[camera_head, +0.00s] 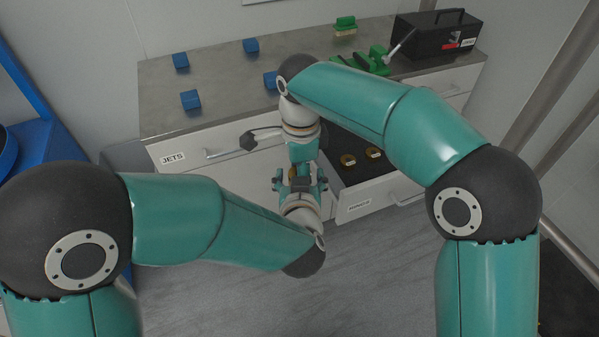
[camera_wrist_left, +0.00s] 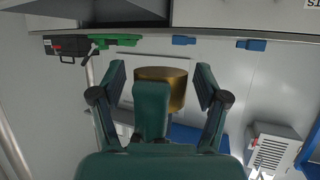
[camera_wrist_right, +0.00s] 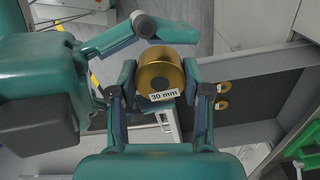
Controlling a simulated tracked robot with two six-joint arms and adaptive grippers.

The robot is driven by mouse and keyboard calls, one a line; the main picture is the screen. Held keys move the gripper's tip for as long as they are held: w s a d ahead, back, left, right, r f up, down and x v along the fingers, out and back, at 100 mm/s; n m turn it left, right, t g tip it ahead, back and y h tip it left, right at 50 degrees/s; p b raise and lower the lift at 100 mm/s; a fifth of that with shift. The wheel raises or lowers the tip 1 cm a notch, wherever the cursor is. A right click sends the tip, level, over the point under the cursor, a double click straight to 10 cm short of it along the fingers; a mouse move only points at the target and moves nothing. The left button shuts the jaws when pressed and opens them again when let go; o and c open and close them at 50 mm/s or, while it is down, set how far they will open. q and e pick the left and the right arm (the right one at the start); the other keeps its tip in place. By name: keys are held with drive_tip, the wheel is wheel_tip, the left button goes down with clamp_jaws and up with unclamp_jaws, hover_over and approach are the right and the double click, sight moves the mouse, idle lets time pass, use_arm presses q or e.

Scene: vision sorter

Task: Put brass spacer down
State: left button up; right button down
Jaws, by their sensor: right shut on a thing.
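An open drawer (camera_head: 366,198) holds two brass rings (camera_head: 347,160), just right of the grippers. The drawer labelled JETS (camera_head: 172,158) is shut. Several blue blocks (camera_head: 190,99), green items (camera_head: 345,25) and a black toolbox (camera_head: 437,34) stand on the grey counter (camera_head: 222,75).

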use_arm(q)
drive_tip(key=shift+s, duration=0.1)
drive_tip(key=v, duration=1.1)
drive_tip(key=s+d+f+m+g+h, duration=0.1)
drive_tip(key=s+d+f+g+h, duration=0.15)
drive_tip(key=d+h, duration=0.4)
wheel_tip(320, 180, down, 10)
drive_tip(key=m+g, duration=0.2)
drive_tip(key=g, duration=0.2)
drive_tip(key=s+a+f+n+g+y, duration=0.1)
drive_tip(key=s+a+f+n+g, duration=0.1)
drive_tip(key=a+f, duration=0.7)
drive_tip(key=s+a+f+n+g+y, duration=0.1)
drive_tip(key=s+a+f+n+g, duration=0.2)
drive_tip(key=s+a+f, duration=0.4)
drive_tip(key=a+f+g, duration=0.1)
drive_tip(key=a+f, duration=0.2)
drive_tip(key=f, duration=0.4)
